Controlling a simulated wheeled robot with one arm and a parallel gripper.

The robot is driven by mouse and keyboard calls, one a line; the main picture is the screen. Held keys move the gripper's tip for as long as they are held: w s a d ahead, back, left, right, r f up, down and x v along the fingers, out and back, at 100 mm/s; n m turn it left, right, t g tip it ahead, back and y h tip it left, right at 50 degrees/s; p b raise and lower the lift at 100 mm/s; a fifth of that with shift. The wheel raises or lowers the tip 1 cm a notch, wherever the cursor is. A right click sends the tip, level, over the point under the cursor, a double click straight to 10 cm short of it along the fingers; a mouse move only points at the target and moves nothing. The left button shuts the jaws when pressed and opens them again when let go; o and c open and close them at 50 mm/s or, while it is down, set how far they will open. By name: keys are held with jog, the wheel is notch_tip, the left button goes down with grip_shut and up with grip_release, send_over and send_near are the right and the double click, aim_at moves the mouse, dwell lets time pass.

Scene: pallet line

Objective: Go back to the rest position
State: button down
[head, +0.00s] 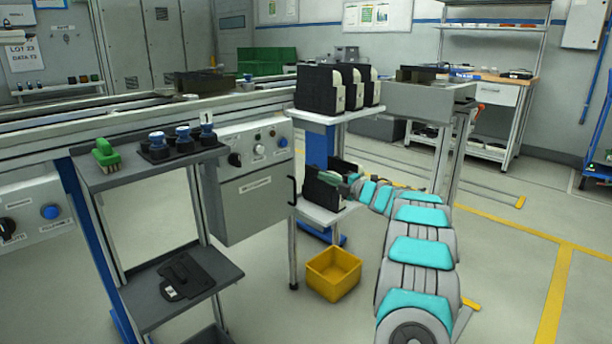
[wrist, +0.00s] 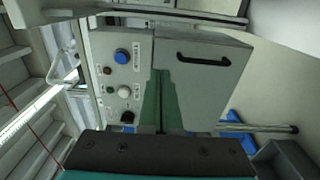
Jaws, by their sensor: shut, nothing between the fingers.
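My arm, turquoise and grey, reaches in from the lower right of the head view. My gripper (head: 353,179) is at its far end, beside the lower shelf of the white stand, close to a black case (head: 322,188). Whether it touches the case cannot be told. In the wrist view the green fingers of my gripper (wrist: 161,78) are together and empty, in front of a grey control cabinet (wrist: 205,85) with a black handle.
Black cases (head: 316,88) stand on the stand's upper shelf (head: 322,116). A yellow bin (head: 333,274) sits on the floor below. At left, a grey rack (head: 130,176) holds a green brush (head: 106,154) and blue-topped items (head: 182,138).

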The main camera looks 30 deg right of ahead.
jog(key=w+a+r+m+h, duration=0.2)
jog(key=a+r+m+h, duration=0.1)
jog(key=r+m+h, duration=0.35)
jog(key=s+a+r+m+g+h, duration=0.1)
jog(key=s+a+m+g+h, duration=0.2)
jog(key=s+a+m+g, duration=0.25)
jog(key=s+a+f+m+g+y, duration=0.1)
jog(key=s+a+f+m+g, duration=0.2)
jog(key=s+a, duration=0.8)
jog(key=s+a+f+m+g+y, duration=0.2)
jog(key=s+a+f+g, duration=0.4)
jog(key=s+a, duration=0.6)
jog(key=s+a+f+m+g+y, duration=0.2)
jog(key=s+a+f, duration=0.4)
jog(key=s, duration=2.3)
jog(key=a+m+g, duration=0.1)
jog(key=a+g, duration=0.1)
jog(key=a, duration=0.4)
jog(key=shift+f+m+g, duration=0.35)
jog(key=shift+f+m, duration=0.05)
jog(key=shift+w, duration=0.1)
